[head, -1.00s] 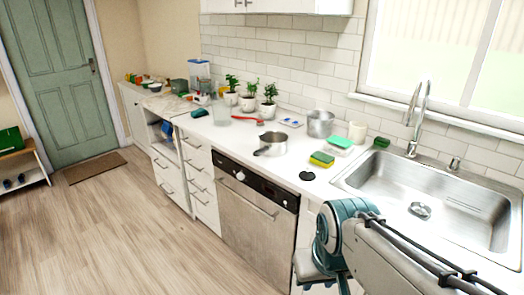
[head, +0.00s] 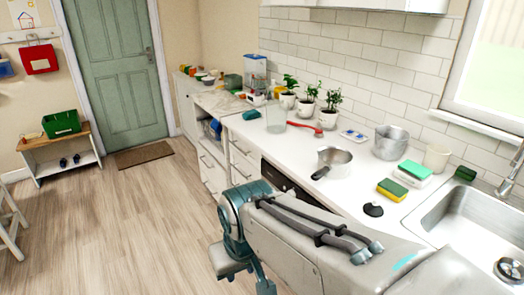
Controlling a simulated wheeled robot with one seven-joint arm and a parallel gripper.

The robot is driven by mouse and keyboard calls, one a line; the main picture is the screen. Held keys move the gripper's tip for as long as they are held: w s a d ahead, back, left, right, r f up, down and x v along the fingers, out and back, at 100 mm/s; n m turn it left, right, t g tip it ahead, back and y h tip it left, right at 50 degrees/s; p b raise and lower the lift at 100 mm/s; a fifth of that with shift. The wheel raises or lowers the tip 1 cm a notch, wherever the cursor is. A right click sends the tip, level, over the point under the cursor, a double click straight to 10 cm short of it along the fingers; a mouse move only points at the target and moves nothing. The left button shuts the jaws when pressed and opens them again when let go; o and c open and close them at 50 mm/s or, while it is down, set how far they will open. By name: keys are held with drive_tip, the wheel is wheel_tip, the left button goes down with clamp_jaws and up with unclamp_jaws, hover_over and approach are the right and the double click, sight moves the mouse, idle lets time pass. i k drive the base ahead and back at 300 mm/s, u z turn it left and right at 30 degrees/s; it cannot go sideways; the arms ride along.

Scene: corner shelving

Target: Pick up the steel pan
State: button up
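The steel pan (head: 336,157) stands upright on the white counter in the head view. It is a small saucepan with its handle pointing toward the front left edge of the counter. It looks empty. A wider steel pot (head: 388,142) stands apart from it, to its right near the wall. My arm reaches in from the lower right, in front of the counter, with its teal joint left of and below the pan. My gripper itself cannot be made out; nothing of mine touches the pan.
A green and yellow sponge (head: 392,190) and a dark round item (head: 373,209) lie right of the pan, before the sink (head: 440,215). Behind it are a red utensil (head: 306,127), a glass jar (head: 276,118) and potted plants (head: 309,104). The wooden floor (head: 120,215) at left is clear.

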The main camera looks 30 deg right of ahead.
sight(333, 162)
drive_tip(key=z, duration=0.05)
drive_tip(key=i, duration=0.9)
drive_tip(key=z, duration=1.05)
drive_tip(key=i, duration=0.6)
drive_tip(key=z, duration=0.55)
